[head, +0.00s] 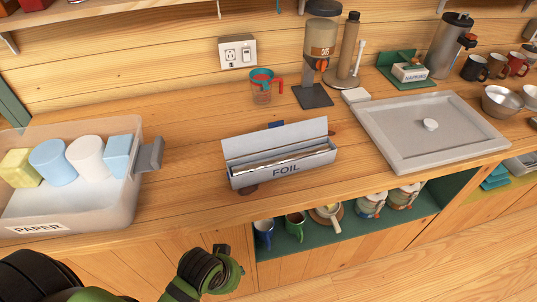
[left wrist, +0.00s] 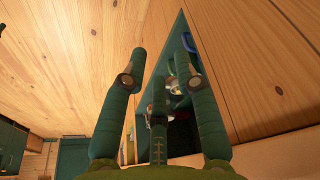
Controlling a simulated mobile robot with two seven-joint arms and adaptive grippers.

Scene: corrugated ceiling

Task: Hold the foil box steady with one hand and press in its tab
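A roll shows inside. I cannot make out a tab on its ends. My left arm comes in at the bottom, and its gripper (head: 222,262) is below and in front of the counter edge, left of and apart from the box. In the left wrist view, the left gripper (left wrist: 162,47) has its fingers spread with nothing between them; the foil box is not in that view. My right gripper is in neither view.
A clear bin marked PAPER (head: 120,205) stands left of the box. A grey tray (head: 390,145) with a small white knob is to the right. Mugs (head: 294,224) sit on the shelf below. Counter beside the box is clear.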

